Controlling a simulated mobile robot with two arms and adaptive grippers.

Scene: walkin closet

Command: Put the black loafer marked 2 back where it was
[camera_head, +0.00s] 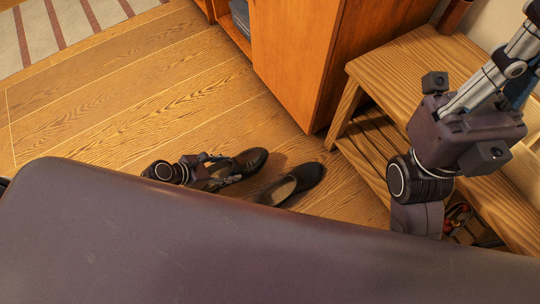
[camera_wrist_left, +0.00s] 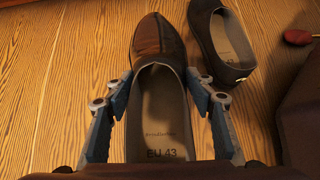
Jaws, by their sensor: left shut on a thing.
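A black loafer (camera_head: 248,160) is in my left gripper (camera_head: 212,168), low over the wood floor; I cannot tell if its sole touches the floor. In the left wrist view this loafer (camera_wrist_left: 158,38) points away from me. The fingers of the left gripper (camera_wrist_left: 158,88) are on either side of its opening, and its insole reads "EU 43". A second black loafer (camera_head: 297,183) lies on the floor to the right, apart from the gripper; it also shows in the left wrist view (camera_wrist_left: 222,40). No mark 2 is legible on either shoe. My right gripper is hidden.
A wooden slatted bench (camera_head: 400,62) stands at the right, with a small red item (camera_head: 457,216) low beneath it. An orange-brown cabinet (camera_head: 300,60) stands behind the shoes. A striped rug (camera_head: 70,25) lies at the far left. The floor (camera_head: 130,110) between is clear.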

